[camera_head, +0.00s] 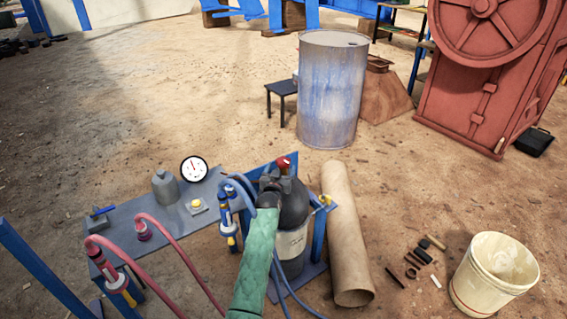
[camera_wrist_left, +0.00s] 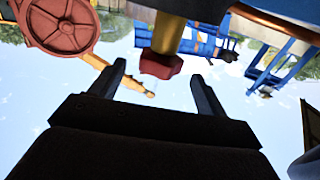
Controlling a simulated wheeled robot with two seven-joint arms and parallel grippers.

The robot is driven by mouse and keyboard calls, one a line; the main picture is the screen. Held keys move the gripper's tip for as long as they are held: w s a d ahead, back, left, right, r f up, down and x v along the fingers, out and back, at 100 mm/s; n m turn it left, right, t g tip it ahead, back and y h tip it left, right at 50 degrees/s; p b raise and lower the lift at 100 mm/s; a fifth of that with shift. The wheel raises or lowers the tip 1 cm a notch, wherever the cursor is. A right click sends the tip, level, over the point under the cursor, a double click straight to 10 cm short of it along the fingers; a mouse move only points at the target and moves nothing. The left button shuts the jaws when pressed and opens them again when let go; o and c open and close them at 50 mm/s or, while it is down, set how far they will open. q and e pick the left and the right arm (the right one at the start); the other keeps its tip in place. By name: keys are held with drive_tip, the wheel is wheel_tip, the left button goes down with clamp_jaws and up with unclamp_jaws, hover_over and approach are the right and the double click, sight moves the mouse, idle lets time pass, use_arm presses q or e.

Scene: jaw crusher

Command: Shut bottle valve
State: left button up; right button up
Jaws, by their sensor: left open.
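A dark gas bottle (camera_head: 294,208) with a pale label stands upright in a blue stand. Its red valve knob (camera_head: 284,162) sits at the top, just beyond my left gripper (camera_head: 275,178). My left arm in a green sleeve comes up from below and hides part of the bottle. In the left wrist view, the red knob (camera_wrist_left: 160,66) on its yellow stem shows between the two open fingers of the gripper (camera_wrist_left: 160,85), near the fingertips. I see no finger touching it. My right gripper is not in view.
A grey bench (camera_head: 180,215) with a round gauge (camera_head: 194,169) and red and blue hoses lies to the left. Further out are a white bucket (camera_head: 494,274), small tools and a metal drum (camera_head: 331,90).

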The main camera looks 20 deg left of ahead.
sight(281, 166)
use_arm(q)
drive_tip(key=shift+w+a, duration=0.2)
drive_tip(key=shift+w, duration=1.95)
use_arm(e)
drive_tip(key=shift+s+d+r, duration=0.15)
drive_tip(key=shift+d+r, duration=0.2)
use_arm(q)
drive_tip(key=c, duration=1)
drive_tip(key=shift+o, duration=0.2)
drive_tip(key=shift+w+a+r+m+h, duration=0.15)
drive_tip(key=shift+r+m+h, duration=0.2)
drive_tip(key=shift+h, duration=0.25)
drive_tip(key=shift+f+m+h+b, duration=0.15)
drive_tip(key=shift+m+h+b, duration=0.3)
drive_tip(key=shift+h, duration=0.25)
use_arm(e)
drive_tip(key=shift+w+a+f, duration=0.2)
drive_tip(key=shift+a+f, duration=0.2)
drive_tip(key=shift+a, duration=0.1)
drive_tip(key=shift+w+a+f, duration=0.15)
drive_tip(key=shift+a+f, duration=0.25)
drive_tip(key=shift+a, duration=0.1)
use_arm(q)
drive_tip(key=o, duration=1)
drive_tip(key=shift+c, duration=0.2)
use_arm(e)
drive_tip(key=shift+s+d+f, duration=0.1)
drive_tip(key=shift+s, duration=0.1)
use_arm(q)
drive_tip(key=shift+f, duration=0.1)
